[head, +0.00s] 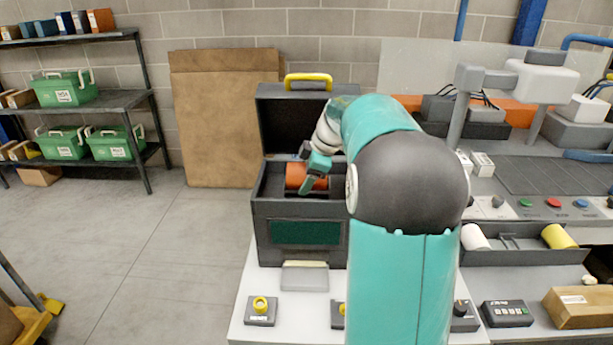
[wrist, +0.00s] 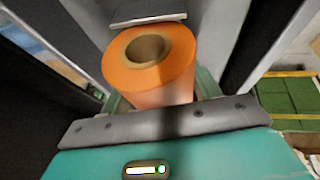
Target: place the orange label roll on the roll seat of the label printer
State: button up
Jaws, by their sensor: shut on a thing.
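The orange label roll (head: 296,176) is inside the open label printer (head: 262,222), at the level of the printer's upper opening. My gripper (head: 316,174) reaches into the printer from the right and is shut on the roll. In the wrist view the orange roll (wrist: 150,62) shows its round end and hollow core, beyond the gripper's grey bar. The printer's lid stands open behind, with a yellow handle. The roll seat is mostly hidden by the roll and gripper, so I cannot tell whether the roll touches it.
The white bench (head: 250,325) carries a yellow-knobbed box (head: 261,309) in front of the printer. A tray with a white roll (head: 474,237) and a yellow roll (head: 558,236) lies to the right. A shelf rack (head: 143,110) with green crates stands left.

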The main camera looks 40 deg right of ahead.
jog(key=o, duration=1.1)
jog(key=shift+f, duration=0.15)
jog(key=shift+w, duration=0.1)
jog(key=v, duration=1.2)
jog(key=shift+r, duration=0.2)
jog(key=s+a+m+h, duration=0.15)
jog(key=s+a, duration=0.25)
jog(key=a, duration=0.4)
jog(key=s+a+m, duration=0.3)
jog(key=a, duration=0.6)
jog(key=s+a+f+m, duration=0.2)
jog(key=s+a+f, duration=0.1)
jog(key=s+a, duration=0.1)
jog(key=s+a+f+m, duration=0.2)
jog(key=s+a+f, duration=0.1)
jog(key=s+a, duration=0.1)
jog(key=s+a+f+m+t+h, duration=0.1)
jog(key=s+a+f+m, duration=0.1)
jog(key=s+a+f, duration=0.2)
jog(key=shift+s+f+m, duration=0.1)
jog(key=shift+s+m, duration=0.15)
jog(key=shift+s, duration=1.1)
